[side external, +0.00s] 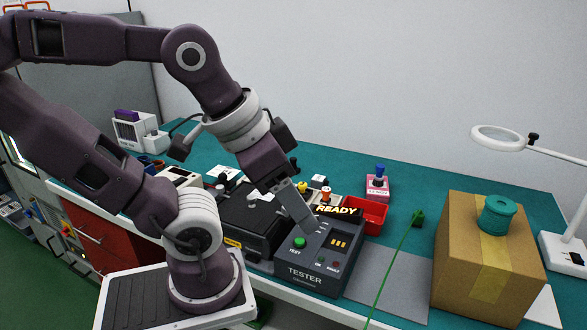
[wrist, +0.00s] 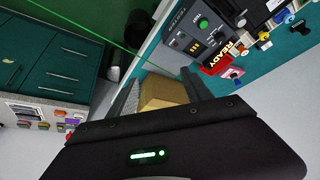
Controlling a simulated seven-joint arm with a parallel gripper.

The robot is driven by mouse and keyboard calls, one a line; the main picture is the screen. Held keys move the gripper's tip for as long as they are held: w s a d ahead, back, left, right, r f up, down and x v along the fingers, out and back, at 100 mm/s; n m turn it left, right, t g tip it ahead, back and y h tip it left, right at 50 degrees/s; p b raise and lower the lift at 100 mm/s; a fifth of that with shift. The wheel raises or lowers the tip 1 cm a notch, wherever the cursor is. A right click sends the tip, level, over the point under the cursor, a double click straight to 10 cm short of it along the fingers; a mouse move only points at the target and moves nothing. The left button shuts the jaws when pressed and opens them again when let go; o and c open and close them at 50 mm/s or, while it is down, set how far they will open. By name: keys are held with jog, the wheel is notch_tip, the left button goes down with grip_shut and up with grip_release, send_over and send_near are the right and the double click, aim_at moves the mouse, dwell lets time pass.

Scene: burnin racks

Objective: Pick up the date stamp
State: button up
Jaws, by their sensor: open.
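My gripper (side external: 303,215) hangs over the tester (side external: 318,262), its fingers pointing down, with nothing seen between them. In the wrist view my gripper (wrist: 160,88) has its two fingers spread apart. I cannot tell for certain which thing is the date stamp. A blue-knobbed piece (side external: 380,169) stands on a pink box (side external: 378,188) at the back, right of my gripper. Small knobbed, stamp-like pieces (side external: 326,193) stand behind the tester, partly hidden by my gripper. In the wrist view, several of these knobbed pieces (wrist: 264,37) show at the upper right, away from the fingers.
A red tray (side external: 373,214) sits behind the tester's right side, near a READY sign (side external: 336,210). A cardboard box (side external: 458,270) with a green spool (side external: 497,213) stands at the right. A green cable (side external: 394,270) crosses the grey mat. The teal bench top (side external: 440,178) is clear at the back right.

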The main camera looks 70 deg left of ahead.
jog(key=shift+c, duration=1.2)
jog(key=m+g+y, duration=0.3)
jog(key=m+y, duration=1)
jog(key=m, duration=0.6)
send_over(294, 161)
jog(key=d, duration=0.1)
notch_tip(294, 161, down, 18)
jog(key=r, duration=0.1)
jog(key=f, duration=0.7)
jog(key=shift+s+d+f, duration=0.15)
jog(key=shift+s+d, duration=0.1)
jog(key=x, duration=0.3)
jog(key=shift+r, duration=0.2)
grip_shut()
